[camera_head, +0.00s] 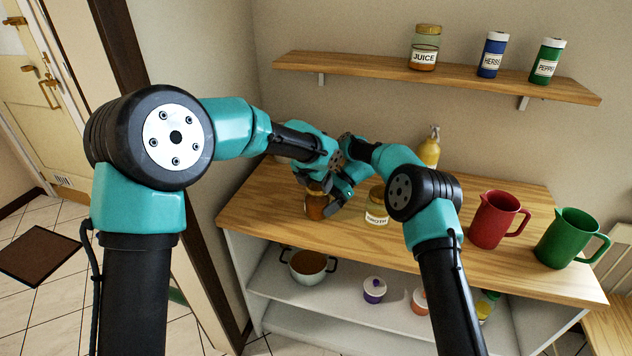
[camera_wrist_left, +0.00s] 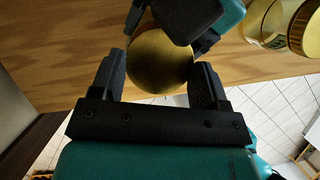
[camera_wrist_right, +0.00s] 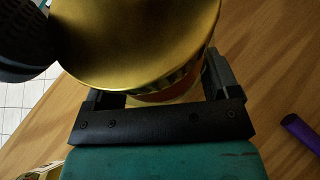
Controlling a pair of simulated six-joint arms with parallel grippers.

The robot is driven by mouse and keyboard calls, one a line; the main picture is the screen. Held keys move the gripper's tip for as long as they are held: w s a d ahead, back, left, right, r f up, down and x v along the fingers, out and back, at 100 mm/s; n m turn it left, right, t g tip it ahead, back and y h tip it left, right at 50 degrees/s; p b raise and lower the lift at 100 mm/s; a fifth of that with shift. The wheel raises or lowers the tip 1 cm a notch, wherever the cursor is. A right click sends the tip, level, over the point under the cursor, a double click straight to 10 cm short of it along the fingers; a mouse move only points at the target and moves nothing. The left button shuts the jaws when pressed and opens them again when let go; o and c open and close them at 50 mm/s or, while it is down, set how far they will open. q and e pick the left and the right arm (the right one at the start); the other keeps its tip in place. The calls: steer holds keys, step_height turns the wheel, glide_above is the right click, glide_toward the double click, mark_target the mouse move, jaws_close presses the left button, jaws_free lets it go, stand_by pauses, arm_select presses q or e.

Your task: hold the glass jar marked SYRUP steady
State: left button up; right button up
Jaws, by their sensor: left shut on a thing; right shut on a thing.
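A glass jar with a gold lid and amber-brown contents (camera_head: 317,207) stands at the left part of the wooden counter. Its label is hidden, so I cannot read SYRUP on it. My left gripper (camera_head: 313,182) is shut on this jar at its lid, and the round gold lid (camera_wrist_left: 160,68) shows between its fingers in the left wrist view. My right gripper (camera_head: 328,203) is shut on the same jar from the right, below the lid (camera_wrist_right: 135,35). The jar looks upright.
A jar marked BROTH (camera_head: 377,207) stands close to the right. Behind is a yellow bottle (camera_head: 429,150); further right are a red jug (camera_head: 492,220) and green jug (camera_head: 566,238). A shelf (camera_head: 440,77) above bears a JUICE jar (camera_head: 425,48) and two shakers. A pot (camera_head: 307,265) sits below.

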arm_select(q)
steer(key=o, duration=1.1)
steer(key=shift+r, duration=0.15)
steer(key=v, duration=1.1)
steer(key=shift+r, duration=0.35)
steer(key=shift+s+a, duration=0.1)
steer(key=shift+s, duration=0.05)
arm_select(e)
steer(key=o, duration=0.6)
steer(key=shift+d, duration=0.1)
